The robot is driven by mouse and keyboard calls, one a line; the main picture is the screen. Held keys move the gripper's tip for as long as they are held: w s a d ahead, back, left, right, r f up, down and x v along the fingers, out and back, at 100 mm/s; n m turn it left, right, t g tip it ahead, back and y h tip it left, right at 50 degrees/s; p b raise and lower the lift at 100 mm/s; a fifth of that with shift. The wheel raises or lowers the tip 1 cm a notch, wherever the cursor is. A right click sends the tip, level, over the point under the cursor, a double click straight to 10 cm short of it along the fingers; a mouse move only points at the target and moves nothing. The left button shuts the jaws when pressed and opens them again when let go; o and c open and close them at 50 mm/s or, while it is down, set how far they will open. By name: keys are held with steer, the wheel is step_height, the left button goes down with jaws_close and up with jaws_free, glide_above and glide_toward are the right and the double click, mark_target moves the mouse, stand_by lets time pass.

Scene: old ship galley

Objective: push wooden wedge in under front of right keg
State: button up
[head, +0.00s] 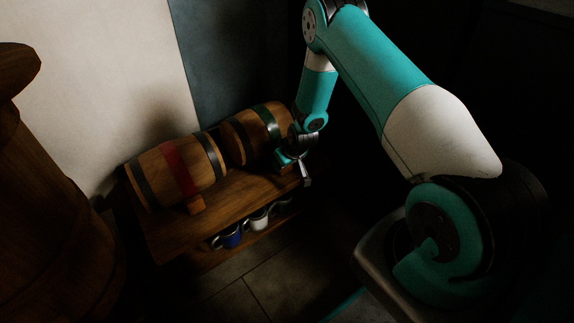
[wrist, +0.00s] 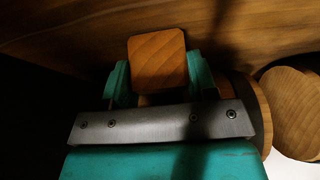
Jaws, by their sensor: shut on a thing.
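The right keg (head: 257,134), with a green band, lies on its side on a wooden shelf (head: 232,197). My gripper (head: 291,162) is at the right front of this keg, low over the shelf. In the wrist view my gripper (wrist: 158,82) has its teal fingers shut on the wooden wedge (wrist: 157,58), whose squarish end face shows between them. A round wooden end (wrist: 262,115) shows beside the gripper there. I cannot tell whether the wedge touches the keg; the contact is hidden.
The left keg (head: 176,172), with a red band, lies beside the right one, with a wooden block (head: 195,204) at its front. A blue mug (head: 231,236) and a white mug (head: 259,220) are below the shelf top. A large wooden barrel-like shape (head: 55,225) stands at left.

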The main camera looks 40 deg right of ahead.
steer(key=shift+w+f+b, duration=0.1)
steer(key=shift+w+b, duration=0.3)
steer(key=shift+w, duration=0.65)
steer(key=o, duration=0.8)
steer(key=shift+c, duration=0.6)
steer(key=shift+p+v, duration=1.05)
steer(key=shift+v, duration=0.05)
steer(key=s+p+v, duration=0.1)
steer(key=p+v, duration=0.5)
steer(key=v, duration=0.1)
steer(key=shift+s+p, duration=0.4)
